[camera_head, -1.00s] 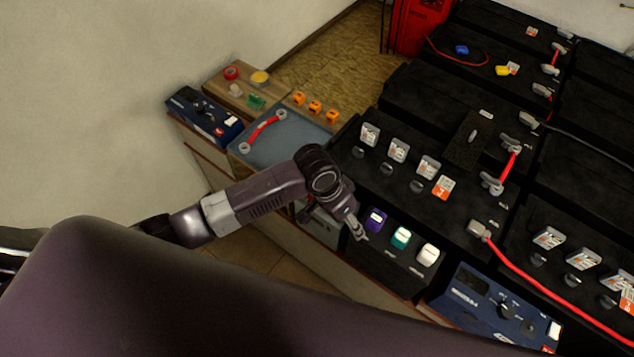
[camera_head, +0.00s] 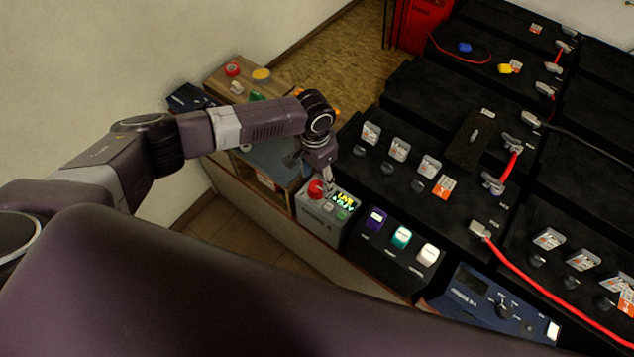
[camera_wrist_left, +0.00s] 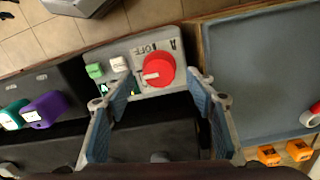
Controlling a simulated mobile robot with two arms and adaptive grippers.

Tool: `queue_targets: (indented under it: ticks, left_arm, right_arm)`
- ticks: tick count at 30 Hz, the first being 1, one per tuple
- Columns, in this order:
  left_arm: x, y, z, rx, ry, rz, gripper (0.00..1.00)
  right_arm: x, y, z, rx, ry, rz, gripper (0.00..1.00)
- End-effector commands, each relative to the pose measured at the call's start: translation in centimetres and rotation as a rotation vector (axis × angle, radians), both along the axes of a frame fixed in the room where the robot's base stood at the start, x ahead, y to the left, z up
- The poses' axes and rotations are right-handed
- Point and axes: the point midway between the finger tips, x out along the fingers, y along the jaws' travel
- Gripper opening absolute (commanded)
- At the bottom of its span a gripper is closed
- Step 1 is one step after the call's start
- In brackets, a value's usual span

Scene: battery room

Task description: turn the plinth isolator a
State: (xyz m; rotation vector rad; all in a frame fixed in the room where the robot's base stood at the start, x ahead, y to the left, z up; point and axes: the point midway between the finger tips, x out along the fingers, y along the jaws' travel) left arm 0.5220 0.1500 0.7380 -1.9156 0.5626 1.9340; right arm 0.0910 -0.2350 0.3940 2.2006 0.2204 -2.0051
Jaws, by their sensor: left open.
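The isolator is a red round knob (camera_head: 317,189) with a pale pointer bar, on a grey box (camera_head: 315,218) on the low plinth. In the left wrist view the red knob (camera_wrist_left: 158,70) shows beside upside-down "A" and "OFF" markings, with the box's green and white buttons next to it. My left gripper (camera_head: 327,182) is above the box, close to the knob. Its blue-padded fingers (camera_wrist_left: 160,97) are open and empty, and the knob appears between and beyond their tips. Whether they touch it cannot be told. My right gripper is not in view.
A black unit with purple, teal and white rockers (camera_head: 400,238) stands right of the box. A blue-grey tray (camera_wrist_left: 270,70) lies on the other side. Black batteries (camera_head: 430,130) with red cables fill the right. Open floor (camera_head: 235,232) lies in front.

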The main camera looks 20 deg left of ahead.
Motion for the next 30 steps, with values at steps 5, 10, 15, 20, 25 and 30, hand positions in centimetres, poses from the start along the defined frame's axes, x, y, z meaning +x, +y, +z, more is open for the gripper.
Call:
queue_targets:
  ticks: [5, 10, 15, 20, 25, 30]
  left_arm:
    - [-0.1, -0.1, -2.2, 0.0, 0.002, 0.0, 0.51]
    - [-0.1, -0.1, -2.8, 0.0, 0.0, -0.001, 0.51]
    - [-0.1, -0.1, -2.8, -0.001, 0.0, -0.001, 0.51]
    - [-0.1, -0.1, -2.8, -0.001, 0.0, -0.001, 0.37]
    - [-0.1, -0.1, -2.8, -0.001, 0.0, -0.001, 0.18]
    - [-0.1, -0.1, -2.7, -0.001, -0.001, -0.002, 0.09]
  right_arm:
    - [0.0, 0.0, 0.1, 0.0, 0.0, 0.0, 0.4]
    - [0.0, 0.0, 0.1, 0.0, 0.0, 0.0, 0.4]
    - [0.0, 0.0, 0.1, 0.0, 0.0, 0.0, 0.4]
    - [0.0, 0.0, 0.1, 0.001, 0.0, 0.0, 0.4]
    - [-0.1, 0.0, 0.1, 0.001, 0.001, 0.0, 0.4]
    - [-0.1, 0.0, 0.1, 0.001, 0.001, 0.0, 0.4]
